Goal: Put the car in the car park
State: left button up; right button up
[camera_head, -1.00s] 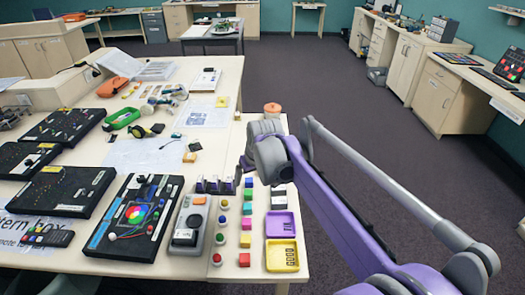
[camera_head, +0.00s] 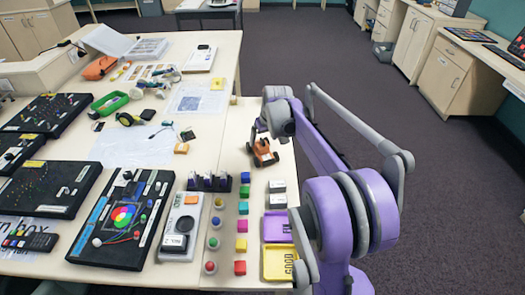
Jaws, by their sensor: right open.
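A small orange car (camera_head: 263,153) with dark wheels stands on the right part of the table, clear of the coloured blocks. My right gripper (camera_head: 262,126) is just behind and above the car, open and partly hidden by its own wrist; I see nothing held in it. I cannot make out a thing that is clearly a car park. A purple tray (camera_head: 276,228) and a yellow tray (camera_head: 268,275) lie at the near right, partly covered by my right arm. My left gripper is not in view.
A column of coloured blocks (camera_head: 242,225), a dark rack (camera_head: 208,183) and a grey device (camera_head: 180,230) stand to the left. The table's right edge is close to the car.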

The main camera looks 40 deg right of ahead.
aim_at(263, 141)
jog(key=x, duration=0.5)
jog(key=shift+w+d, duration=0.1)
jog(key=shift+d, duration=0.05)
grip_shut()
